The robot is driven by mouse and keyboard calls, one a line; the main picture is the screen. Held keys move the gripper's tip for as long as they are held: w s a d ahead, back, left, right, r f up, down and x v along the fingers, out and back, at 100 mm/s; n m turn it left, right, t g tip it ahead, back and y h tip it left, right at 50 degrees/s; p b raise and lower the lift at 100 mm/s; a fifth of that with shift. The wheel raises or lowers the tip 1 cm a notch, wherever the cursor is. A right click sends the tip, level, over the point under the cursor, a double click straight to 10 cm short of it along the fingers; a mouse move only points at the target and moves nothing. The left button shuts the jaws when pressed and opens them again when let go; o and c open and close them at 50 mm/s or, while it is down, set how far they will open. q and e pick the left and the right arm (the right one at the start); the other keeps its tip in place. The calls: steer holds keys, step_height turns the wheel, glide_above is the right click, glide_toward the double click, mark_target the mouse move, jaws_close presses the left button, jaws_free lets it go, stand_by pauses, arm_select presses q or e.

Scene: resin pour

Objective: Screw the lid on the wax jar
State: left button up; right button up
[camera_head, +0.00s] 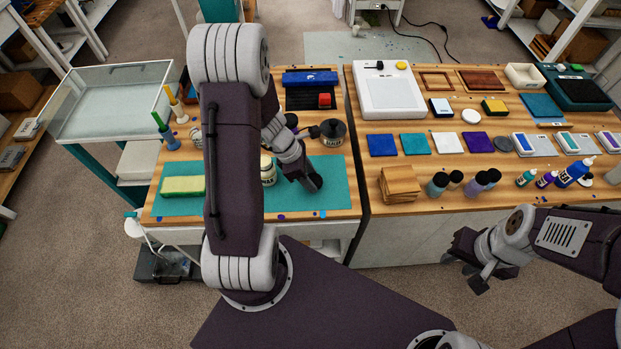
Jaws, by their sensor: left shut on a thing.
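The wax jar (268,171), a pale jar with dark lettering, stands on the teal mat (337,186), partly hidden behind my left arm. My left gripper (314,184) points down over the mat, just right of the jar and apart from it. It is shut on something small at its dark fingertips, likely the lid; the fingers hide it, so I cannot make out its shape. My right gripper (466,266) hangs in front of the right table's front edge, open and empty.
A dark labelled can (332,132) stands behind my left gripper. A wooden block stack (400,184) and small bottles (438,184) line the right table's front. The mat's right end is bare.

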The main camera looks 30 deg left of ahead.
arm_select(q)
step_height(320, 180, up, 2)
steer(key=shift+r+p, duration=0.15)
steer(key=shift+p, duration=0.2)
steer(key=s+d+r, duration=0.5)
steer(key=d+r, duration=0.2)
steer(key=d, duration=0.3)
steer(key=shift+d, duration=0.25)
steer(key=shift+s, duration=0.1)
